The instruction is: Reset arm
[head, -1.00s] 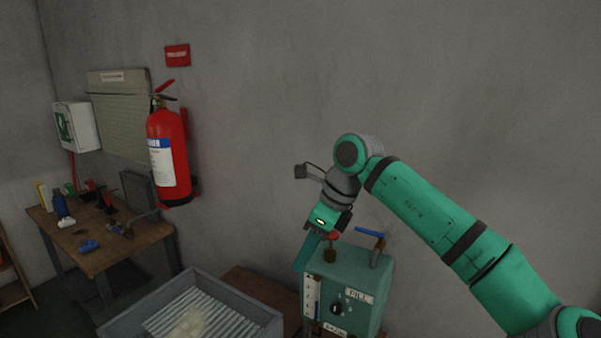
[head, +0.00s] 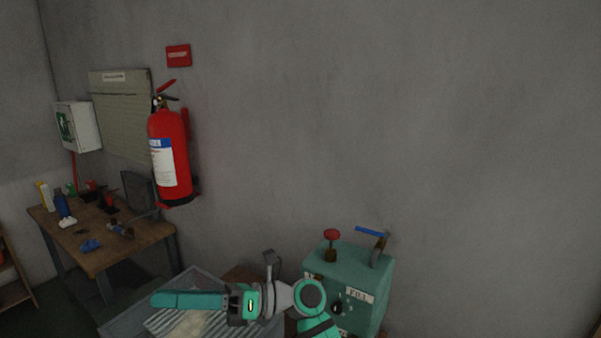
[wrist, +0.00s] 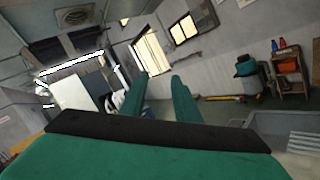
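My gripper (head: 158,299) is low in the head view, pointing left above the grey tray (head: 211,273). In the wrist view its two green fingers (wrist: 160,78) stand apart with nothing between them, so it is open and empty. My arm is folded low in front of the green box (head: 345,262), which has a red knob (head: 332,234) and a blue lever (head: 372,231) on top.
A red fire extinguisher (head: 168,150) hangs on the wall. A wooden workbench (head: 110,248) with tools and bottles stands at the left. The wall area at the right is clear. The wrist view shows a shelf (wrist: 290,75) across the room.

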